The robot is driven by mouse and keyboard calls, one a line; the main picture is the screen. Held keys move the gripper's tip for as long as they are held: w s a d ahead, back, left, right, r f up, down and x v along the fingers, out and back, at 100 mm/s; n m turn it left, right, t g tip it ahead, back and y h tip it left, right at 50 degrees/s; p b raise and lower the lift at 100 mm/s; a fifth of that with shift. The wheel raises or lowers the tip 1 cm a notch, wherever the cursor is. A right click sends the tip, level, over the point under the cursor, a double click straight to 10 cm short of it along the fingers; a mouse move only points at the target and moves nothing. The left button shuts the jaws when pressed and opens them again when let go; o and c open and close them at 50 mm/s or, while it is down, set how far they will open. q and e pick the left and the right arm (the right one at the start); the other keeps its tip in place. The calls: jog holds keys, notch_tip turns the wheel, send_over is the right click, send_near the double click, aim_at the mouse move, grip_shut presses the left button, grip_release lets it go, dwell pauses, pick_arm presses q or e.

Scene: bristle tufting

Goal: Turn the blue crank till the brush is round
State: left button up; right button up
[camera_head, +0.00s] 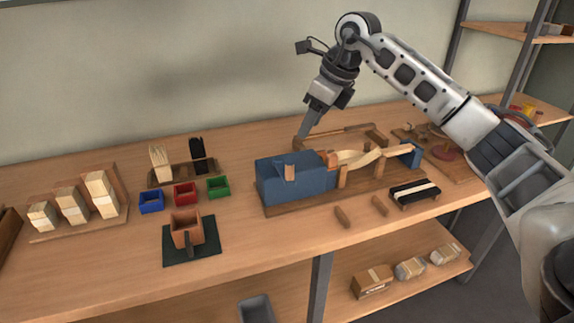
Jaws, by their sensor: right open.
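A blue machine body (278,182) sits at the left end of a wooden base on the bench. A smaller blue part (411,156) stands at the base's right end; I cannot tell whether it is the crank. A pale wooden piece (360,158), perhaps the brush, lies between them above wooden supports. Its exact shape is too small to judge. My right gripper (303,136) points down behind the blue body, near its back edge. It is open, and I see nothing held. My left gripper is out of view.
Blue (151,202), red (185,194) and green (218,187) small boxes stand to the left, behind a brown box on a dark mat (176,253). Bundle racks stand farther left. A black-and-cream striped block (413,193) and two small wooden pieces lie in front of the machine.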

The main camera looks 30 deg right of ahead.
aim_at(290, 161)
jog(key=p+x, duration=0.1)
jog(key=x, duration=1.3)
jog(key=shift+w+a+f+p, duration=0.15)
jog(key=shift+a+f+p, duration=0.1)
jog(key=shift+p, duration=0.15)
grip_shut()
